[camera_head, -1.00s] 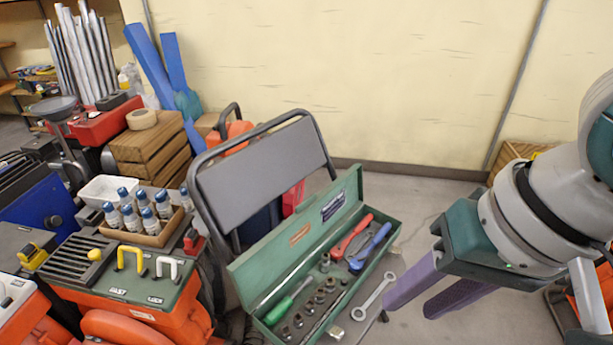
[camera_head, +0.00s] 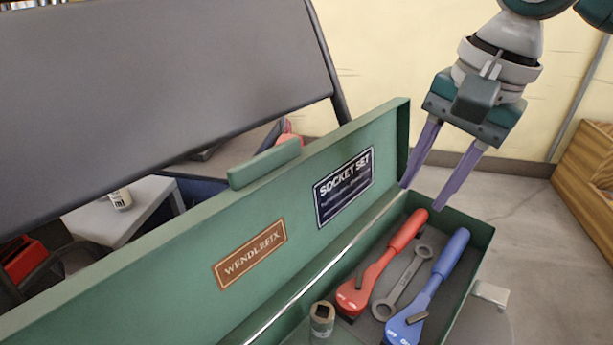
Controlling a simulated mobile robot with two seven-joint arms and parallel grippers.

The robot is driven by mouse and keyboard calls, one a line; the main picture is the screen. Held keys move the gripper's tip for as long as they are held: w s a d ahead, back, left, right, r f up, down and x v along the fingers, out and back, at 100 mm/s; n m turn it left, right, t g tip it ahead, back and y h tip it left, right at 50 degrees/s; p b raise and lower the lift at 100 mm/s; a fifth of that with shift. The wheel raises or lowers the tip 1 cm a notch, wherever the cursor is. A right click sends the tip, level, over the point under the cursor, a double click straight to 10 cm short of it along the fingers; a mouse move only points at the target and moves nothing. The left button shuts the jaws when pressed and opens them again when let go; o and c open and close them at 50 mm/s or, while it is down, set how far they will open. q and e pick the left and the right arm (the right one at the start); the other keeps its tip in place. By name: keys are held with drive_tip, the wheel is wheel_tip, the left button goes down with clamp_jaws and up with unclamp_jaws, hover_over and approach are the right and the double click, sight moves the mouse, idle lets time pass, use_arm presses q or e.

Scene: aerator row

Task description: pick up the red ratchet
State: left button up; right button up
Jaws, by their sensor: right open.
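The red ratchet (camera_head: 383,263) lies in the open green toolbox (camera_head: 160,275), its handle pointing to the far right end and its head toward the front. A grey wrench (camera_head: 403,282) lies beside it, and a blue ratchet (camera_head: 430,287) lies right of the wrench. My right gripper (camera_head: 421,198) is open and empty, pointing down. Its purple fingers show above and behind the red ratchet's handle end, near the toolbox's far end; I cannot tell the exact gap. My left gripper is not in view.
The raised toolbox lid with its "SOCKET SET" label stands along the left of the tools. A socket (camera_head: 322,318) stands near the red ratchet's head. A dark chair back (camera_head: 160,90) rises behind the lid. A wooden crate (camera_head: 590,170) stands at the right on open floor.

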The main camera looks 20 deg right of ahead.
drive_tip(key=b, duration=0.3)
hover_over(400, 240)
drive_tip(key=f, duration=0.3)
drive_tip(key=s+f, duration=0.1)
drive_tip(key=f, duration=0.1)
drive_tip(key=shift+d, duration=0.2)
drive_tip(key=shift+w+f+b, duration=0.2)
drive_tip(key=shift+f+b, duration=0.3)
drive_tip(key=shift+b, duration=0.05)
drive_tip(key=f+b, duration=0.4)
drive_tip(key=shift+w+a+f, duration=0.1)
drive_tip(key=shift+w+a, duration=0.05)
drive_tip(key=shift+w, duration=0.05)
clamp_jaws()
